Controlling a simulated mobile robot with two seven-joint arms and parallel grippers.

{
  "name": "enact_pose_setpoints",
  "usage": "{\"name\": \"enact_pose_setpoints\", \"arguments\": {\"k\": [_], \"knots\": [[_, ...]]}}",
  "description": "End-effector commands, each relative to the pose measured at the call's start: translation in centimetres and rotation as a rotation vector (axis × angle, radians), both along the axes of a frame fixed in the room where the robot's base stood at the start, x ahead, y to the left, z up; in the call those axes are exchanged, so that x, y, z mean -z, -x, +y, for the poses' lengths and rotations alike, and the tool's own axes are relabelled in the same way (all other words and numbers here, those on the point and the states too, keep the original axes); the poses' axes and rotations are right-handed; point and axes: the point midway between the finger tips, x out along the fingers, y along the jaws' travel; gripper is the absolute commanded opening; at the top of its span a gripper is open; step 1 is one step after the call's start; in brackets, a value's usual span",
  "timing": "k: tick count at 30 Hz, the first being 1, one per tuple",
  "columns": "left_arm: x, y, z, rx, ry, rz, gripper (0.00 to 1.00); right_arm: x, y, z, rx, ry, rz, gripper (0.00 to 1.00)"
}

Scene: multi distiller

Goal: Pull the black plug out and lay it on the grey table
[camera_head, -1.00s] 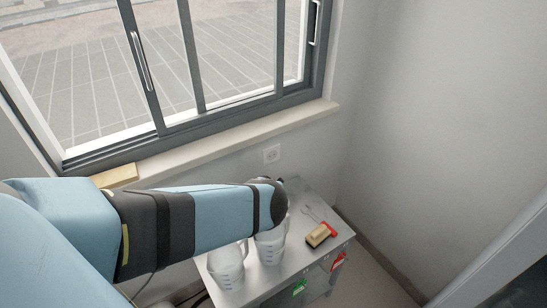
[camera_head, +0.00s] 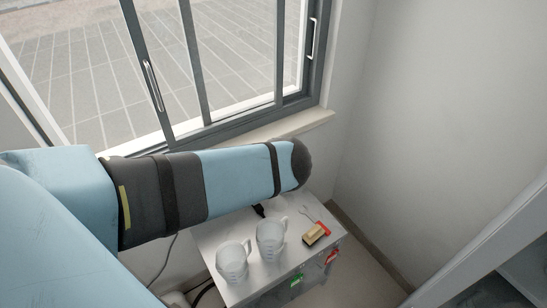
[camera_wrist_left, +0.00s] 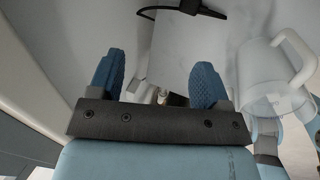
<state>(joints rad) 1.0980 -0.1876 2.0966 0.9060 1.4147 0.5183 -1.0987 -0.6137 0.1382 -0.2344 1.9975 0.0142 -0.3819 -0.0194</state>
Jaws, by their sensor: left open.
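The black plug (camera_head: 260,210) shows as a small dark shape at the back edge of the grey table (camera_head: 246,290), just below my left arm. In the left wrist view a black plug with its cable (camera_wrist_left: 190,8) is at the top, against the light table surface. My left gripper (camera_wrist_left: 160,70) is open, its two blue fingers apart with nothing between them; the plug is beyond the fingertips. In the head view the gripper is hidden by my left arm, and the wall socket is hidden too.
Two clear measuring jugs (camera_head: 232,262) (camera_head: 270,240) stand on the table; one jug (camera_wrist_left: 272,75) is close right of my fingers. A tan block with a red part (camera_head: 315,234) lies at the right. Green and red tags (camera_head: 296,280) hang in front. The window sill (camera_head: 290,127) is behind.

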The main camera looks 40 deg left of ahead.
Motion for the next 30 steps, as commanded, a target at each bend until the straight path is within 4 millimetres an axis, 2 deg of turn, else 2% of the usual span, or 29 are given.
{"name": "enact_pose_setpoints", "arguments": {"k": [1,2,4,18,25,30], "knots": [[-1.3,-0.1,0.0,-0.001,0.0,-0.001,0.72,-1.0,0.0,0.0,0.0,0.0,0.001,0.43],[-1.8,-0.1,-0.1,0.001,0.001,-0.002,0.72,-1.3,0.0,0.0,0.0,0.0,0.001,0.43],[-0.9,-1.2,-0.4,0.005,0.001,-0.003,0.72,-0.7,0.0,0.0,0.0,-0.001,-0.002,0.43],[-0.7,-8.1,-2.6,0.006,0.0,-0.002,0.72,0.7,0.1,0.0,0.0,0.001,0.005,0.43],[-0.6,-10.5,-3.4,0.004,0.001,-0.002,0.72,2.0,0.1,0.0,0.0,0.001,0.003,0.43],[-0.3,-12.3,-4.1,0.001,0.0,-0.003,0.72,4.5,0.0,0.0,-0.001,-0.001,-0.001,0.43]]}}
